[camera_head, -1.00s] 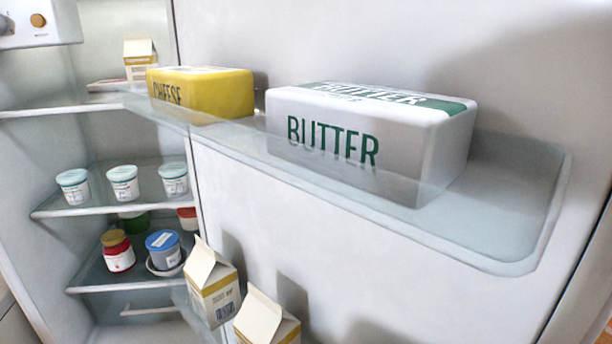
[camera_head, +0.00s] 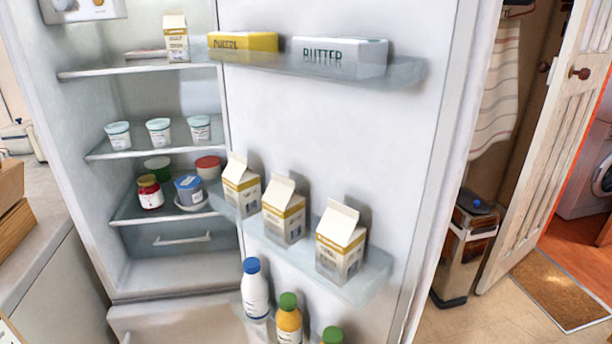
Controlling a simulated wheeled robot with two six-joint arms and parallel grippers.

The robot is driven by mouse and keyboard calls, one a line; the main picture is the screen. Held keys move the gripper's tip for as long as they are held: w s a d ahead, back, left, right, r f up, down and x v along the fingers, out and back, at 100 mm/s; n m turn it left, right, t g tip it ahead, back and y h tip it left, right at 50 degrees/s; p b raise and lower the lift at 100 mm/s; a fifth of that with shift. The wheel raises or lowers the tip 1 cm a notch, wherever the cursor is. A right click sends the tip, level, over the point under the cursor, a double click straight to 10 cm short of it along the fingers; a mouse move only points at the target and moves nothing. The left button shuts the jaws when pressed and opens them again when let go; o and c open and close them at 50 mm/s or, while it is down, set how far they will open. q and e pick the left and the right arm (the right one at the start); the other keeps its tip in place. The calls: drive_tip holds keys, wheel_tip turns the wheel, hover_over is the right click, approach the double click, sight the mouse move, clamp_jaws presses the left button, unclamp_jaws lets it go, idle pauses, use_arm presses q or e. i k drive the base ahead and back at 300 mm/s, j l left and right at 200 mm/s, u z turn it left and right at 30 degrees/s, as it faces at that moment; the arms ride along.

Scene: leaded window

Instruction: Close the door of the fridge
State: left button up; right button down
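The fridge door (camera_head: 345,120) stands wide open and its inner side faces me, filling the middle of the view. Neither of my grippers is in view.
A counter (camera_head: 40,220) with a wooden box (camera_head: 12,205) is at the left edge. Bare floor (camera_head: 500,310) shows at the lower right.

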sight(392, 148)
drive_tip(key=i+l+u, duration=0.1)
drive_tip(key=u, duration=1.5)
drive_tip(key=l, duration=0.45)
drive_tip(key=k+l, duration=0.15)
drive_tip(key=l, duration=0.3)
drive_tip(key=l+u, duration=0.1)
drive_tip(key=l, duration=0.35)
drive_tip(key=k+l, duration=0.15)
drive_tip(key=l, duration=0.3)
drive_tip(key=k+l, duration=0.1)
drive_tip(key=l, duration=0.35)
drive_tip(key=l+u, duration=0.1)
drive_tip(key=l, duration=0.35)
drive_tip(key=k, duration=0.05)
